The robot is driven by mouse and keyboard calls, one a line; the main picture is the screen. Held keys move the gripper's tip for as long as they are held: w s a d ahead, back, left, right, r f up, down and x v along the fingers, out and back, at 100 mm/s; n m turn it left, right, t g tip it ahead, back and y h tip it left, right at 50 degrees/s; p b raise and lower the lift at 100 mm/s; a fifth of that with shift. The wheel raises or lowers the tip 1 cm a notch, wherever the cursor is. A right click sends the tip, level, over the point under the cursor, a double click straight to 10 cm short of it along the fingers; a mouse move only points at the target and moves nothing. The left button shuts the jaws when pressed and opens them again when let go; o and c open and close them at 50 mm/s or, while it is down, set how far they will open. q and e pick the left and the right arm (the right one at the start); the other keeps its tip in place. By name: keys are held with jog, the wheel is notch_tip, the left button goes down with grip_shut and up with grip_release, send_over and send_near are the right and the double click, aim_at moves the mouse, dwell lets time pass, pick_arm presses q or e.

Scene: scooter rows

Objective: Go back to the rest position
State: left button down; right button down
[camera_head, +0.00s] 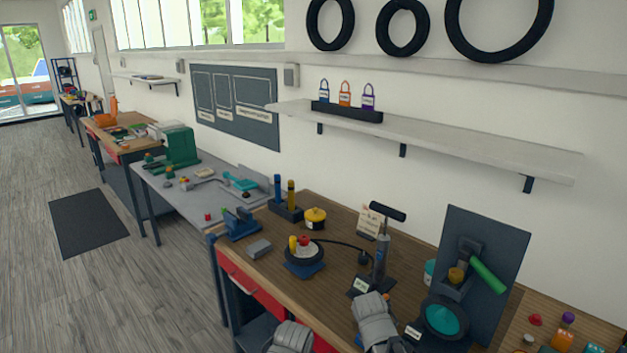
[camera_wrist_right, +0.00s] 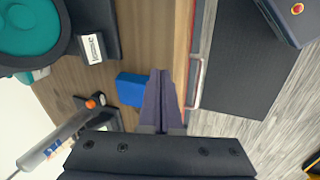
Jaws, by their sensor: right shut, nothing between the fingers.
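My right gripper (camera_wrist_right: 160,100) shows in the right wrist view with its two dark fingers together and nothing between them. It is over the front edge of the wooden bench (camera_wrist_right: 150,40), with a blue block (camera_wrist_right: 131,89) beside the fingertips. In the head view the grey part of my right arm (camera_head: 374,308) is at the bottom, over the bench; its fingers are hidden there. A grey part of my left arm (camera_head: 290,338) shows at the bottom edge, left of it, and the left fingers are out of sight.
A hand pump (camera_head: 381,252) stands upright on the bench, close to my right arm. A round teal dish (camera_head: 443,319) and a dark upright panel (camera_head: 507,245) are to its right. A blue round stand (camera_head: 304,265) is to the left. The floor (camera_head: 110,290) at left is open.

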jog(key=s+f+m+g+y, duration=0.1)
jog(key=s+m+g+y, duration=0.15)
jog(key=s+m, duration=0.55)
jog(key=s+a+n, duration=0.4)
jog(key=s+a, duration=0.1)
jog(key=a, duration=0.6)
jog(key=shift+s+f+g+h, duration=0.15)
jog(key=shift+s+g+h, duration=0.05)
jog(key=shift+g+h, duration=0.15)
